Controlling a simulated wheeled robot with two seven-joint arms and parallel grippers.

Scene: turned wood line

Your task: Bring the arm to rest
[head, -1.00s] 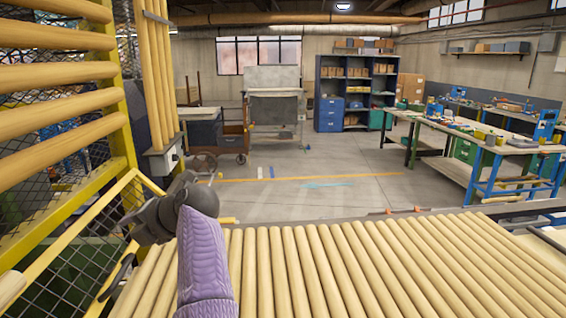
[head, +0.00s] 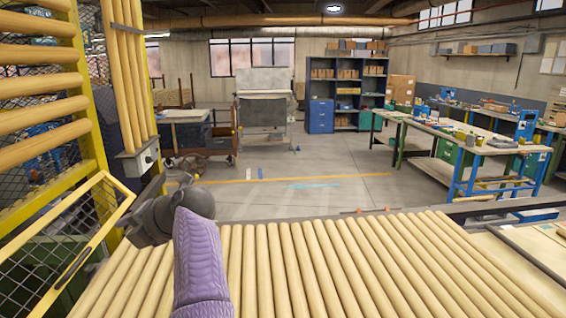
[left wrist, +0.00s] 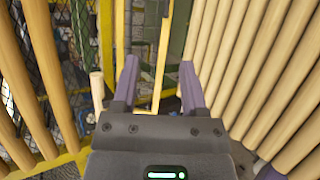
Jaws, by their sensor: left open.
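My left arm rises from the bottom of the head view in a purple sleeve, bent at a grey joint. The dark left gripper (head: 150,222) points left, just right of a yellow mesh gate (head: 88,255); its fingertips are hard to make out there. In the left wrist view the two purple-grey fingers of the left gripper (left wrist: 159,80) stand apart with nothing held between them. A yellow bar shows beyond them; I cannot tell its exact distance. My right gripper is not in view.
A bed of wooden rods (head: 300,270) spans the front, below and right of the arm. A yellow-framed rack of rods (head: 40,155) stands at the left. A blue workbench (head: 465,150), a cart (head: 190,150) and shelves (head: 345,95) stand farther back. The floor between is clear.

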